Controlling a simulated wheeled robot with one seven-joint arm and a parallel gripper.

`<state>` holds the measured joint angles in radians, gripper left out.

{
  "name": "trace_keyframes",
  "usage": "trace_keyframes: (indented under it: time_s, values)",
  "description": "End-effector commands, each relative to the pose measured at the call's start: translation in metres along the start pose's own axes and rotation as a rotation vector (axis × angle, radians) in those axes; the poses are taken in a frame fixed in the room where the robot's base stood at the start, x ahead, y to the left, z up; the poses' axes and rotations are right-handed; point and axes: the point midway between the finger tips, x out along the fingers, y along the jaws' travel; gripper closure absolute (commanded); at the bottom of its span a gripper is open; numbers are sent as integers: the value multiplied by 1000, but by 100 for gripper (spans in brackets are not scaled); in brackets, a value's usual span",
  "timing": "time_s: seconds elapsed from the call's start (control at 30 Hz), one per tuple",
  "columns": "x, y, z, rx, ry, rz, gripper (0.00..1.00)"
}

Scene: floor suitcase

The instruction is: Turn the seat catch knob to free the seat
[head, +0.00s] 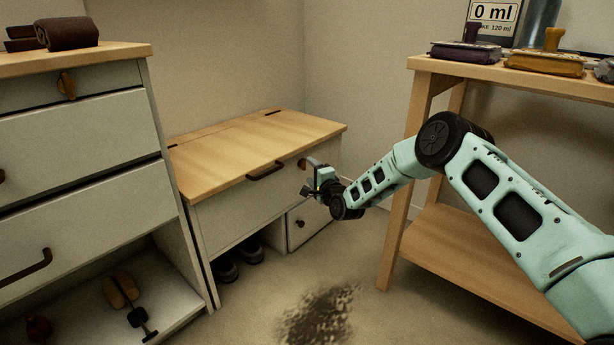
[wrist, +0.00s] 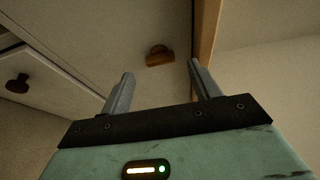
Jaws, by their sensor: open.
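The wooden seat (head: 255,142) lies flat and closed on top of the white bench, with a dark handle (head: 265,171) on its front edge. The brown seat catch knob (head: 302,163) is on the bench's front panel near its right end, partly hidden by my gripper in the head view. In the wrist view the knob (wrist: 159,55) lies crosswise, centred ahead of the fingertips. My gripper (head: 313,176) is open and empty in front of the knob; in the wrist view its fingers (wrist: 161,70) point toward the knob, one to each side. Contact is not visible.
A small drawer with a dark knob (head: 300,223) is below the catch. Dark shoes (head: 238,264) stand in the bench's open bay. A drawer cabinet (head: 75,122) is at left and a wooden table (head: 397,215) at right. A dark stain (head: 318,315) marks the floor.

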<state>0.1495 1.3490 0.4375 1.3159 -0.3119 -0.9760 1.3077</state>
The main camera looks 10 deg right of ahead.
Motion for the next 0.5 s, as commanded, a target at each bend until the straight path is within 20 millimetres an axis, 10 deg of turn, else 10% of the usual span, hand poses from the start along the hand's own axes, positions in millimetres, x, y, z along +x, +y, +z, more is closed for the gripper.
trace_keyframes:
  time_s: [0.5]
  values:
    - [37, 0, 0, 0, 0, 1, 38]
